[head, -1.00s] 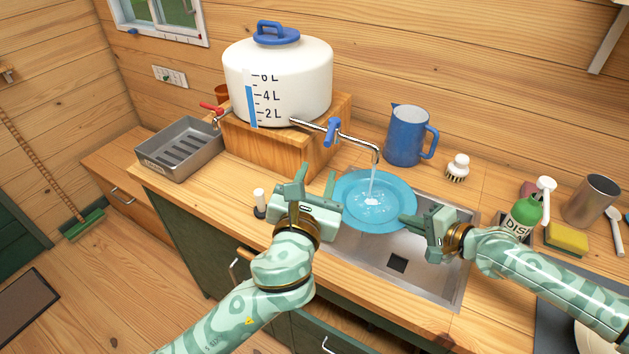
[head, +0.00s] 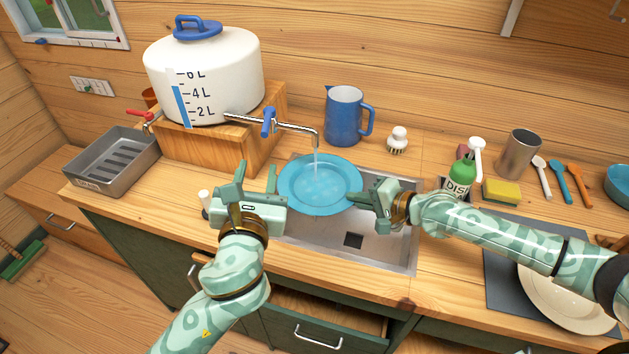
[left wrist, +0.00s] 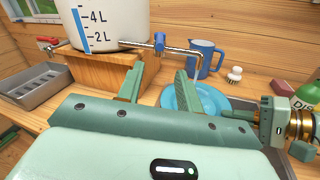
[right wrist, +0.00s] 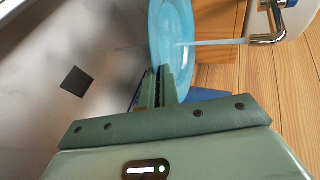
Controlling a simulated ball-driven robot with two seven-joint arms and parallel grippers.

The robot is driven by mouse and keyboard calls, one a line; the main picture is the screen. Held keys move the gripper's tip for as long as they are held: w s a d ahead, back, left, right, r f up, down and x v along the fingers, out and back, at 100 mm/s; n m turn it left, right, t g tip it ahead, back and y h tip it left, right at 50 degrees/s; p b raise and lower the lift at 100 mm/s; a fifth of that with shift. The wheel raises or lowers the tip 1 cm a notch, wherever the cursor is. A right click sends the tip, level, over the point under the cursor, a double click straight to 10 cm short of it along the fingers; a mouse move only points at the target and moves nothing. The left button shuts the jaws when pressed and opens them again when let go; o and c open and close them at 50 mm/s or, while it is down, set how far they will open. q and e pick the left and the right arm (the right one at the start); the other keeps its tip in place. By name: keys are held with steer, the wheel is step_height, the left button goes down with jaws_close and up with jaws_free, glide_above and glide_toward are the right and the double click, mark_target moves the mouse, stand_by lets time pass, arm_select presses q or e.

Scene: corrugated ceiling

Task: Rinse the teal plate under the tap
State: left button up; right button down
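The teal plate (head: 330,199) is held above the steel sink (head: 392,240), under the tap (head: 296,127). Water runs from the spout onto the plate. My right gripper (head: 354,199) is shut on the plate's right rim; the right wrist view shows the plate (right wrist: 172,35) between its fingers (right wrist: 160,80). My left gripper (head: 257,180) is open and empty, left of the plate and apart from it. The left wrist view shows its fingers (left wrist: 155,85) spread, with the plate (left wrist: 210,98) beyond the right finger.
The white water tank (head: 205,85) stands on a wooden block at the back left, beside a grey tray (head: 113,160). A blue jug (head: 343,118) and brush (head: 397,139) stand behind the sink. A soap bottle (head: 461,178) and sponge (head: 502,191) are to the right, above a cream plate (head: 565,295).

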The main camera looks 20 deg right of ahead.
mark_target(264, 126)
arm_select(q)
steer(key=x, duration=1.3)
steer(key=shift+w, duration=0.1)
jaws_close()
